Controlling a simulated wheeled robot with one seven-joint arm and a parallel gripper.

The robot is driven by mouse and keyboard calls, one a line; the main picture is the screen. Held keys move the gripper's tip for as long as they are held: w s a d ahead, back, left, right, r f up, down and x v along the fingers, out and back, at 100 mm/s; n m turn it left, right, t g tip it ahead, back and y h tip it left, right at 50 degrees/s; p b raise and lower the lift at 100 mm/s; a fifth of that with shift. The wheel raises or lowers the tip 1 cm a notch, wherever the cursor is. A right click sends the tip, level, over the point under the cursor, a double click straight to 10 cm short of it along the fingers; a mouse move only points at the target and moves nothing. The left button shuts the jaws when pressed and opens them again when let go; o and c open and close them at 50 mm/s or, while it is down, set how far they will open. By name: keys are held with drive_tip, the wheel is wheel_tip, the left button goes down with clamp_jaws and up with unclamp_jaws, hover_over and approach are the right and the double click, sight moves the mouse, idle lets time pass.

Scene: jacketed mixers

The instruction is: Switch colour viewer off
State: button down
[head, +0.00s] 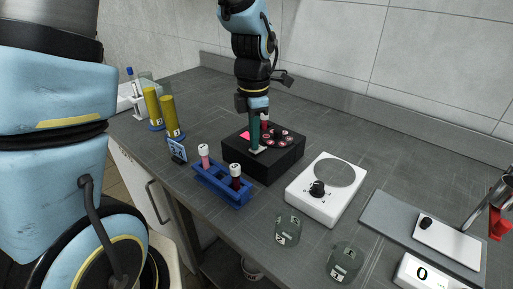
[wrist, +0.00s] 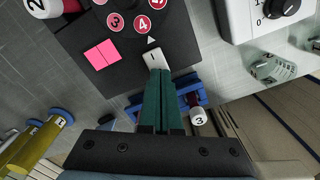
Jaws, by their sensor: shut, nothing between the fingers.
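The colour viewer is a black box (head: 281,168) on the grey bench, with a pink two-part window (wrist: 103,51) and a wheel of numbered red discs (wrist: 143,24) on top. A white rocker switch (wrist: 155,56) with a dark line mark sits on its top near the front edge, below a white triangle. My gripper (head: 254,147) points down over the switch. Its green fingers (wrist: 160,74) are together and empty, their tips at the near end of the switch and covering it partly. I cannot tell if they touch it.
A blue rack (head: 222,186) with two capped tubes stands in front of the box. A white mixer (head: 326,193) with a black knob is to the right, and glass beakers (head: 288,229) are near the front edge. Yellow cylinders (head: 169,116) stand at left.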

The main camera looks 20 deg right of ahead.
drive_tip(key=shift+f, duration=0.45)
drive_tip(key=shift+r, duration=0.15)
wheel_tip(320, 180, up, 7)
drive_tip(key=p, duration=0.5)
idle(0.3)
idle(0.4)
drive_tip(key=shift+w+a, duration=0.15)
drive_tip(key=shift+a, duration=0.15)
drive_tip(key=w+a+r+m+t, duration=0.1)
drive_tip(key=a+m, duration=1.7)
drive_tip(key=a, duration=0.6)
drive_tip(key=shift+a+m+t, duration=0.3)
drive_tip(key=shift+a+m, duration=0.1)
drive_tip(key=shift+r, duration=0.1)
